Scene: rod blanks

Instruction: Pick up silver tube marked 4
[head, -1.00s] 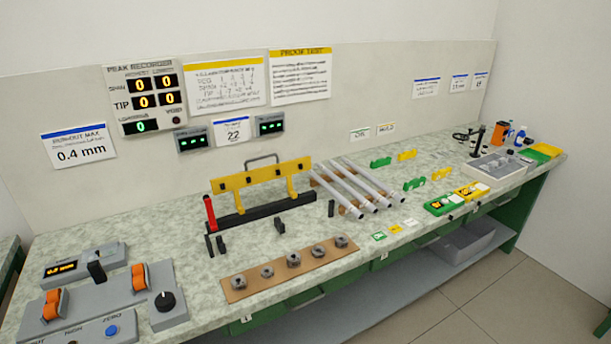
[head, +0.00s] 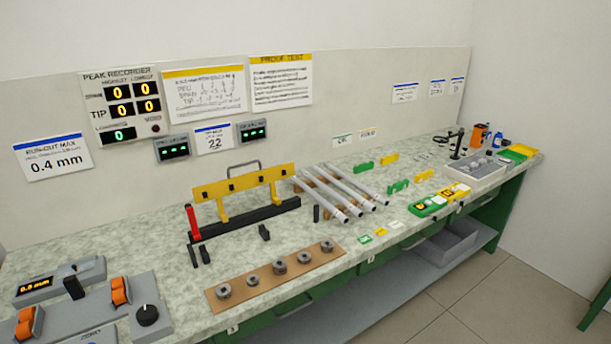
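Several silver tubes (head: 343,189) lie side by side, slanting, on a wooden rack (head: 331,212) in the middle of the bench. Their near ends point toward the front edge. The number marks on the tubes are too small to read, so I cannot tell which one is marked 4. Neither of my grippers shows in the head view.
A yellow and black fixture (head: 243,183) with a red handle stands left of the tubes. A wooden strip (head: 268,279) with several metal pieces lies in front. Control boxes (head: 123,310) fill the left end; a grey tray (head: 474,174) sits at the right. Bare bench (head: 160,255) shows between.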

